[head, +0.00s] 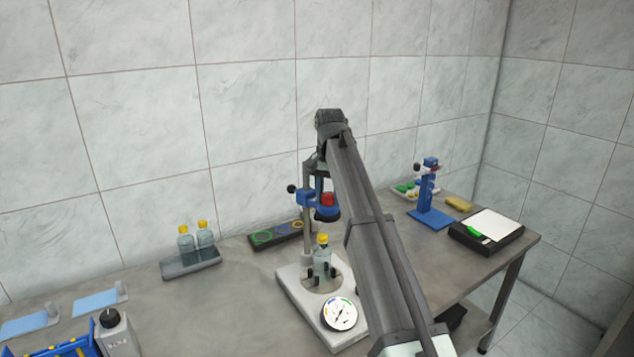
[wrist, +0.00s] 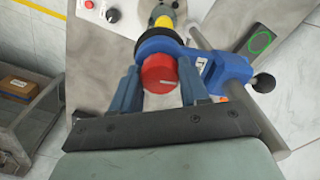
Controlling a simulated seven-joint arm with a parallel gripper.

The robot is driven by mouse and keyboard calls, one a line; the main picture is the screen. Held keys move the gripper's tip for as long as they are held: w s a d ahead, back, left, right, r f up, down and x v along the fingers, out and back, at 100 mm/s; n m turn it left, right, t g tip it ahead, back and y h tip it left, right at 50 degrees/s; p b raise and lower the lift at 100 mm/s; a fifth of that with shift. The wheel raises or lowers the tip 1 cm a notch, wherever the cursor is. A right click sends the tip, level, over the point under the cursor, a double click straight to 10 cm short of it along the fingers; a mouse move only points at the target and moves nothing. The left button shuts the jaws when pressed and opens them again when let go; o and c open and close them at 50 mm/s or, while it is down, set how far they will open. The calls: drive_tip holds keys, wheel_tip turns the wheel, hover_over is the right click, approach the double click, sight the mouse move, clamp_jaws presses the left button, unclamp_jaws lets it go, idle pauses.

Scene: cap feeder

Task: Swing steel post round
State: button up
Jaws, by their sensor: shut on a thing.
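The steel post (head: 307,225) stands upright on a pale base (head: 295,300) on the bench. It also crosses the wrist view as a grey rod (wrist: 245,102), right of my gripper. A blue bracket (head: 304,197) with a black ball knob (head: 291,188) is fitted round the post and shows in the wrist view (wrist: 230,70). A red knob (wrist: 158,76) sits on the bracket's head. My gripper (wrist: 160,70) is shut on the red knob, one finger on each side. In the head view my arm partly hides the post's top and the fingers.
A yellow-capped bottle (head: 322,255) stands on the base under the head, beside a dial (head: 340,313). Two bottles stand in a grey tray (head: 190,266) at left. A dark tray with coloured rings (head: 276,236) lies behind. A blue stand (head: 430,195) and scale (head: 486,233) are at right.

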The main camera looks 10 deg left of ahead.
drive_tip(key=shift+s+a+m, duration=0.15)
drive_tip(key=shift+a+m, duration=0.05)
drive_tip(key=shift+m, duration=0.1)
drive_tip(key=shift+s+a+m, duration=0.6)
drive_tip(key=shift+s+m, duration=0.15)
drive_tip(key=shift+m, duration=0.55)
drive_tip(key=o, duration=1)
drive_tip(key=shift+r, duration=0.1)
drive_tip(key=shift+r, duration=2.9)
